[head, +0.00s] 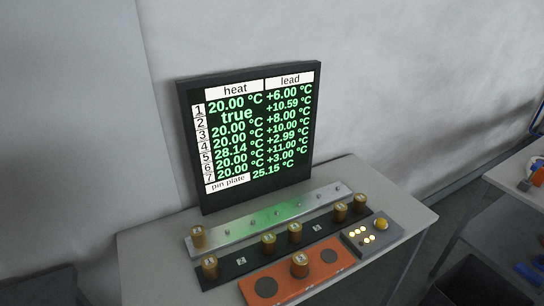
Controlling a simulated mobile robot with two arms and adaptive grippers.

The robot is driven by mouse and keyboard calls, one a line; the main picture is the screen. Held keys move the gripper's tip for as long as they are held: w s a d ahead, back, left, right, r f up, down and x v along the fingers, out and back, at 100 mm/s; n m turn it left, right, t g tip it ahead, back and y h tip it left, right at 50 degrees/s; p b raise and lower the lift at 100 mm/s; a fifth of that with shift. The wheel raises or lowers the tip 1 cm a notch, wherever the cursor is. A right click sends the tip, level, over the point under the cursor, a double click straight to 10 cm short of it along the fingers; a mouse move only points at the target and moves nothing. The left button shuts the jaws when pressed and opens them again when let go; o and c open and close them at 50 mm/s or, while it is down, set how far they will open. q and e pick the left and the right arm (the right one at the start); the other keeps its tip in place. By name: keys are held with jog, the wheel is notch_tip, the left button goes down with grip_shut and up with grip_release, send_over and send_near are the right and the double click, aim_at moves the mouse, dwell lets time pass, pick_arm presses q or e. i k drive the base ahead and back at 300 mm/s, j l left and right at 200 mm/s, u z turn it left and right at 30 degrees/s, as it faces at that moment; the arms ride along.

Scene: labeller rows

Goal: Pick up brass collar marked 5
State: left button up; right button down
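Several brass collars with pale marked tops stand on the table. One collar (198,237) is at the left end of the silver pin plate (251,223). On the black strip (225,273) stand a left-end collar (209,268), two middle collars (268,244) (294,233), and two right-end collars (340,212) (360,204). Another collar (299,266) stands on the orange tray (283,275), between two dark round spots. The marks are too small to read, so I cannot tell which collar is 5. Neither gripper is in view.
A black display (252,135) with heat and lead readings stands behind the plate. The grey table (150,260) is bare at left. Another table (520,185) is at far right.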

aim_at(300, 260)
jog(key=k+j+z, duration=0.2)
jog(key=z, duration=0.3)
jog(key=k+j+z, duration=0.1)
jog(key=z, duration=0.4)
jog(key=k+l, duration=0.05)
jog(key=k, duration=0.05)
